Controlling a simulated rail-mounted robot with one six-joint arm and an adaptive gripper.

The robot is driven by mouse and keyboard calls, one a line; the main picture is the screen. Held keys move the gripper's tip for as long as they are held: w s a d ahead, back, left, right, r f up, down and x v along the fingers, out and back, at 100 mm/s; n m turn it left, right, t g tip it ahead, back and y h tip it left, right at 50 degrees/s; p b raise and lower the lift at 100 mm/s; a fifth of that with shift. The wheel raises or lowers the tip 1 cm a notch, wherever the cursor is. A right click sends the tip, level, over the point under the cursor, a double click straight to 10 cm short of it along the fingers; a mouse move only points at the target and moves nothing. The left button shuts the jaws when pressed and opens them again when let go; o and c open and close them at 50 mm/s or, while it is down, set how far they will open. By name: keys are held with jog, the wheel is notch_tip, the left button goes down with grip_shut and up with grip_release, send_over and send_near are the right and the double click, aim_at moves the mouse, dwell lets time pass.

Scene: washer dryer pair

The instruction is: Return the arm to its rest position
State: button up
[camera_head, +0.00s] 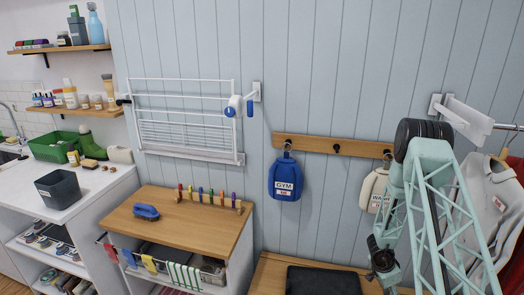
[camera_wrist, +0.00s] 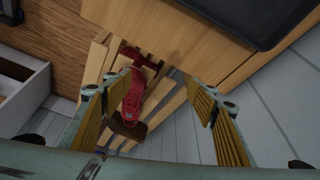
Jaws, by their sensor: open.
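My arm stands in the right part of the head view, a pale green lattice arm with a dark joint at its top, bent with the forearm hanging down. My gripper (camera_head: 384,262) is at its lower end, above the wooden bench and right of the dark mat; its fingers are hard to make out there. In the wrist view my gripper (camera_wrist: 156,82) is open, its two yellow-padded fingers spread wide. A red object (camera_wrist: 133,95), perhaps a shoe, shows between the fingers on wooden slats below. Nothing appears held.
A dark mat (camera_head: 322,281) lies on the bench. A blue bag (camera_head: 285,178) and a pale bag (camera_head: 375,188) hang from the wall rail (camera_head: 325,146). A grey shirt (camera_head: 490,205) hangs right. A drying rack (camera_head: 185,115) is on the wall above a wooden-topped cabinet (camera_head: 205,232).

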jog(key=w+a+r+n+t+y, duration=0.1)
jog(key=w+a+r, duration=0.3)
jog(key=r, duration=0.5)
jog(key=w+a+r+n+t+y, duration=0.1)
jog(key=w+a+r+n+t, duration=0.3)
jog(key=r, duration=0.6)
jog(key=w+a+r+m+g+y, duration=0.1)
jog(key=w+a+r, duration=0.3)
jog(key=r, duration=0.5)
jog(key=s+a+r+n+t+y, duration=0.15)
jog(key=s+a+r, duration=0.25)
jog(key=a+r, duration=0.6)
jog(key=s+a+r+n+g+y, duration=0.1)
jog(key=s+a+r+n, duration=0.4)
jog(key=r, duration=0.9)
jog(key=s+a+r+n, duration=0.1)
jog(key=s+a+r, duration=0.5)
jog(key=s+r, duration=0.3)
jog(key=s+a+r+n, duration=0.1)
jog(key=s+a+r, duration=0.5)
jog(key=s, duration=0.4)
jog(key=s+r+n, duration=0.2)
jog(key=s, duration=1.2)
jog(key=s+d+r+n+g+h, duration=0.1)
jog(key=s+r+n, duration=0.1)
jog(key=s, duration=1.3)
jog(key=shift+s+d, duration=0.15)
